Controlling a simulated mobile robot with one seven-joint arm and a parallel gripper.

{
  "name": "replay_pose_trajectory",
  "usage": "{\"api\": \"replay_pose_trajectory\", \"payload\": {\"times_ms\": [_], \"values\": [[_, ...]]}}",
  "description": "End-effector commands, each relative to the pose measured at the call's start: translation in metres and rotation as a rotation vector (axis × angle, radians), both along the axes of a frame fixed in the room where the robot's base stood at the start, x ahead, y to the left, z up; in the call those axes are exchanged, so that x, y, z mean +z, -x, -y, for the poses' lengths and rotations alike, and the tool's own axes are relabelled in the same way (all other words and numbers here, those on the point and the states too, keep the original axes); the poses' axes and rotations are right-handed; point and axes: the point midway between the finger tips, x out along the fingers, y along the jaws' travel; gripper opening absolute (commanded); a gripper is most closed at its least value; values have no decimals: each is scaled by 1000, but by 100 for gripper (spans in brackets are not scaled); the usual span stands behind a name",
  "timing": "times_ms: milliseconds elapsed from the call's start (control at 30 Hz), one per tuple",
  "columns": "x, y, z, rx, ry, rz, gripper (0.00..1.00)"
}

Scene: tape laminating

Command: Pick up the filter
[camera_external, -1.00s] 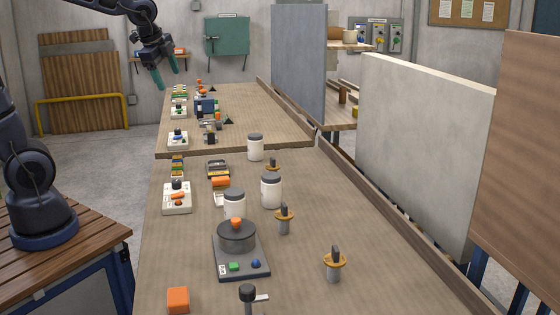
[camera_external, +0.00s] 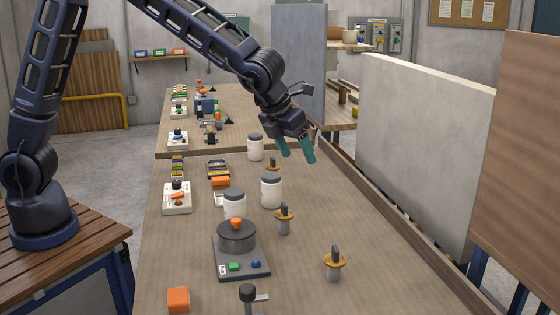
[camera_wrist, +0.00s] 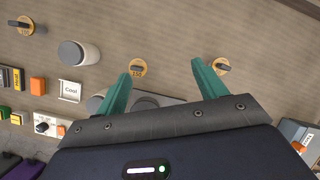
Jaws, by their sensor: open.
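No part is clearly labelled as the filter. The likeliest candidates are several orange-rimmed discs with dark upright handles on grey posts. In the external view one stands at the front right (camera_external: 335,262), one in the middle (camera_external: 284,214) and one farther back (camera_external: 272,163). The wrist view shows three discs: one at the upper left (camera_wrist: 20,26), one marked 150 beside the left fingertip (camera_wrist: 138,67), and one by the right fingertip (camera_wrist: 220,66). My gripper (camera_external: 297,156) is open and empty, above the table; its teal fingers also show in the wrist view (camera_wrist: 161,68).
White dark-lidded jars (camera_external: 271,192) stand left of the discs. A grey device with a round drum (camera_external: 237,238) and an orange block (camera_external: 178,300) are nearer the front. A raised wooden edge (camera_external: 400,220) runs along the right side. The table's right-hand strip is mostly clear.

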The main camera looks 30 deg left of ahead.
Motion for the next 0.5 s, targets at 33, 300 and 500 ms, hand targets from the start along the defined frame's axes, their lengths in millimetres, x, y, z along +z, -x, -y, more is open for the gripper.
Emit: {"api": "replay_pose_trajectory", "payload": {"times_ms": [33,300,500], "values": [[-14,18,25,-97,-18,5,71],[-63,86,107,-487,-81,51,71],[-75,103,123,-575,-94,64,71]]}}
